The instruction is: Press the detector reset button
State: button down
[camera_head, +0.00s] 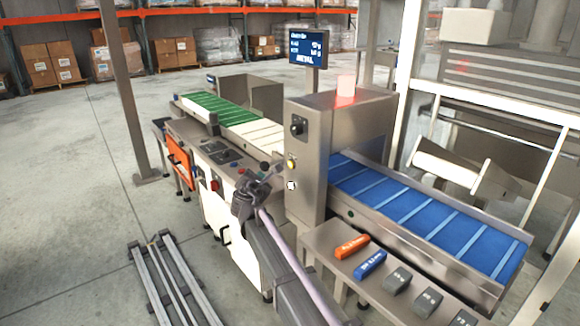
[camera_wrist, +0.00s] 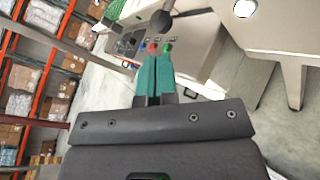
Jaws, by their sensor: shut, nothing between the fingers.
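The steel detector housing (camera_head: 308,170) stands over the line. On its near face are a dark round knob (camera_head: 297,127), a small yellow button (camera_head: 292,163) below it, and a white round fitting (camera_head: 291,186) lower down. I cannot read a label that says which one is the reset. My gripper (camera_head: 273,174) is just left of this face, at about the height of the yellow button, apart from it. In the wrist view its teal fingers (camera_wrist: 154,76) are shut and empty. A white round fitting (camera_wrist: 243,8) shows at that view's top right.
A red lamp (camera_head: 346,88) glows on the housing and the screen (camera_head: 308,47) reads METAL. A control panel (camera_head: 220,152) with several buttons and a black ball knob (camera_wrist: 160,22) lies close to my gripper. A blue belt (camera_head: 420,210) and a shelf of test pieces (camera_head: 370,264) are at right.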

jog(key=w+d, duration=0.5)
jog(key=d, duration=0.1)
jog(key=shift+w+d, duration=0.15)
jog(key=shift+d, duration=0.15)
dwell(1.9)
jog(key=shift+w+d, duration=0.25)
jog(key=shift+d, duration=0.1)
jog(key=shift+w+d, duration=0.3)
dwell(0.9)
jog(key=shift+s+a, duration=0.55)
jog(key=shift+a, duration=0.1)
jog(key=shift+s+a, duration=0.8)
jog(key=shift+a, duration=0.2)
jog(key=shift+s+a, duration=0.8)
jog(key=shift+a, duration=0.15)
jog(key=shift+r, duration=0.1)
